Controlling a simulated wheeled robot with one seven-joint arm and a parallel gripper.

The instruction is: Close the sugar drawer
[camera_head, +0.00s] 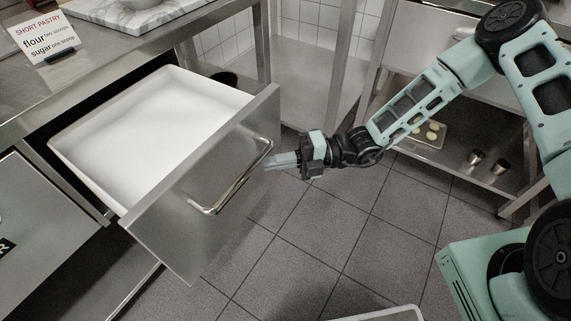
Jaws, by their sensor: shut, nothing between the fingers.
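A drawer with a metal front (185,235) is pulled well out from under the steel counter. Inside it sits a white tub (62,150) filled with a white powder (150,125). A curved metal bar handle (235,187) is fixed to the front. My gripper (268,163) is shut and empty. It points left, its tips close to the upper right end of the handle. I cannot tell whether they touch it. The drawer's label does not show.
A card reading "SHORT PASTRY" (42,37) stands on the counter (110,60). A neighbouring drawer front (40,235) at the left is closed. A shelf with a tray (428,133) and metal cups (476,157) stands at the right. The tiled floor (330,225) between is clear.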

